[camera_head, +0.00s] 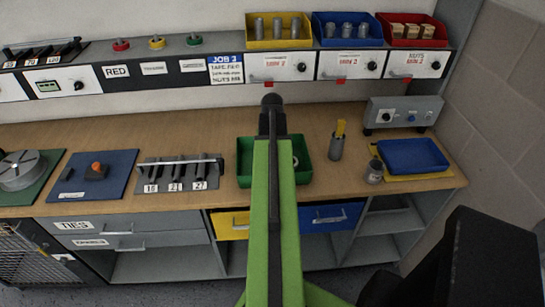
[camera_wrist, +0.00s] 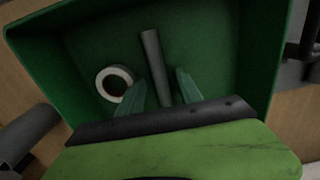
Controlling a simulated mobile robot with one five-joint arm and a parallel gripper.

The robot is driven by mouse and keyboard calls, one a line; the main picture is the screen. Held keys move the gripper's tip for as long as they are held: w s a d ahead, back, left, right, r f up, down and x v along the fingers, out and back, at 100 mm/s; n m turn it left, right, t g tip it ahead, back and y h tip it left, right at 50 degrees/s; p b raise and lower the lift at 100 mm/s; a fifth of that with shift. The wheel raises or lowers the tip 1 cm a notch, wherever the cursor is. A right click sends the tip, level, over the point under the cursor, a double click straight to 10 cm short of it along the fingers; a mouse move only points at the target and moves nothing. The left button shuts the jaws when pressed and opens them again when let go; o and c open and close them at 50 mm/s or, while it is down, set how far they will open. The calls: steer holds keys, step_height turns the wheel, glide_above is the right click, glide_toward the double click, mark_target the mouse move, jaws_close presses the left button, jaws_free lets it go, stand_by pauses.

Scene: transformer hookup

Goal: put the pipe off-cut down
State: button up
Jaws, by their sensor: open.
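The pipe off-cut (camera_wrist: 152,50) is a plain grey rod. It lies in the green bin (camera_wrist: 253,50), and its near end runs down between my fingers in the wrist view. My gripper (camera_wrist: 160,77) is open, with one finger on each side of the rod and a gap showing at each. I cannot tell how far the fingertips are above the bin floor. In the head view my arm covers the middle of the green bin (camera_head: 308,178) and hides the off-cut and my fingers.
A white ring like a tape roll (camera_wrist: 115,83) lies in the bin, left of the off-cut. A rack of dark bars (camera_head: 180,175) stands left of the bin. A grey cup (camera_head: 336,147), a small can (camera_head: 374,172) and a blue tray (camera_head: 412,155) stand right.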

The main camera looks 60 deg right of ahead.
step_height(320, 180, up, 12)
steer(key=p, duration=1)
steer(key=shift+f+p, duration=0.25)
steer(key=shift+p, duration=0.1)
steer(key=w+a+n, duration=0.3)
steer(key=w+a, duration=0.6)
steer(key=a, duration=0.3)
steer(key=w+a+n, duration=0.3)
steer(key=w+a, duration=0.6)
steer(key=a, duration=0.4)
steer(key=w+a+f+n+b, duration=0.1)
steer(key=a+n, duration=0.1)
steer(key=a, duration=1.1)
steer(key=w+a+f+n+b, duration=0.1)
steer(key=w+a+n, duration=0.1)
steer(key=a, duration=1.2)
steer(key=shift+n, duration=0.5)
